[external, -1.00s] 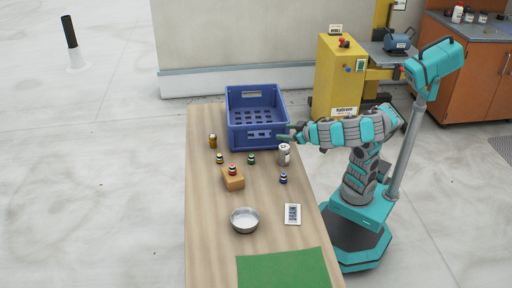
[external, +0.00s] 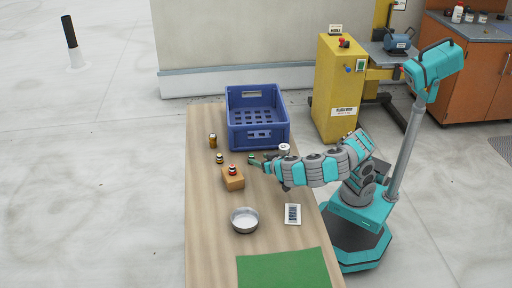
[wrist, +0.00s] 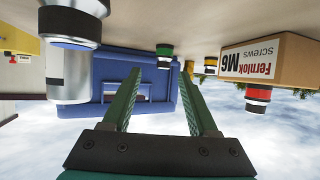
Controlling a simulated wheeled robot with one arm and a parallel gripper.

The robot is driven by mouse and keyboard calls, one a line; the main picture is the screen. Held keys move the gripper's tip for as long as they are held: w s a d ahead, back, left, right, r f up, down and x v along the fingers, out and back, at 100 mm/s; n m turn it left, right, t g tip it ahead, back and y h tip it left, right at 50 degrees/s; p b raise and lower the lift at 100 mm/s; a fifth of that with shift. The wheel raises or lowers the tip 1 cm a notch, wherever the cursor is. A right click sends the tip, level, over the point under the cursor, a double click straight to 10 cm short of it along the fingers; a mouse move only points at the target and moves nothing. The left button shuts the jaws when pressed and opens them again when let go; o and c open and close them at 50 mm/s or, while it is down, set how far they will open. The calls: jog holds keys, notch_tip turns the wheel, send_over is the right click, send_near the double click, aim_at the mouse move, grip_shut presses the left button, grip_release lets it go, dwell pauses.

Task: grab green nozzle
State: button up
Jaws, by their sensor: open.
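The green nozzle (external: 251,159), a small dark piece with a green band, stands on the wooden table in front of the blue crate. In the wrist view, which is upside down, the green nozzle (wrist: 164,52) shows at the table surface, in line with the gap between my fingertips. My gripper (external: 261,163) is open and empty, its green fingers pointing left close to the nozzle in the external view. In the wrist view my gripper (wrist: 161,70) has its two fingers well apart. I cannot tell whether the nozzle is between the fingertips or just beyond them.
A silver can (external: 284,149) stands beside my arm. A yellow-banded nozzle (external: 220,158) and amber bottle (external: 213,140) stand left. The blue crate (external: 262,139) is behind; a metal bowl (external: 244,220) is in front.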

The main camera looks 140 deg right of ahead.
aim_at(253, 157)
jog(key=shift+w+d+r+p+x, duration=0.15)
jog(key=shift+p+x, duration=0.1)
jog(key=shift+x, duration=1.35)
jog(key=shift+w+d+r+p+x, duration=0.15)
jog(key=shift+p+x, duration=0.1)
jog(key=shift+x, duration=1.35)
jog(key=shift+f, duration=0.1)
jog(key=shift+a, duration=0.1)
grip_shut()
